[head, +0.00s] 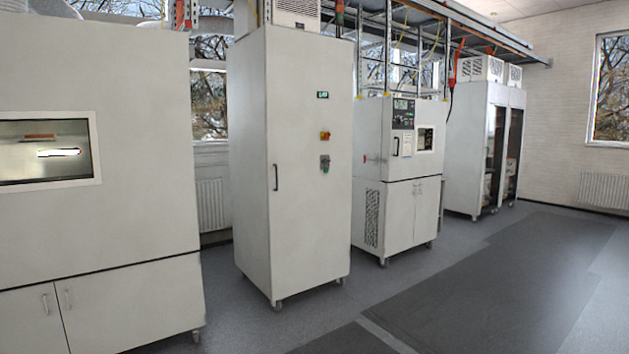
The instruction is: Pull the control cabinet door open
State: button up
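The control cabinet (248,160) is a tall, narrow, off-white unit on casters, left of centre in the head view. Its door (308,220) is the broad front face and looks closed. A dark vertical bar handle (275,177) sits near the door's left edge at about mid-height. A small display (322,95), a red and yellow switch (325,135) and a grey device (325,163) are mounted on the door. My gripper is not in view.
A large chamber with a window (130,220) stands close on the left. A smaller test chamber (400,195) stands to the right, with glass-door cabinets (475,150) beyond it. The grey floor (480,280) in front and to the right is clear.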

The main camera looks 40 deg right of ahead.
aim_at(309, 208)
jog(key=i+l, duration=0.5)
jog(key=l, duration=0.2)
jog(key=i+l, duration=0.2)
jog(key=l, duration=0.15)
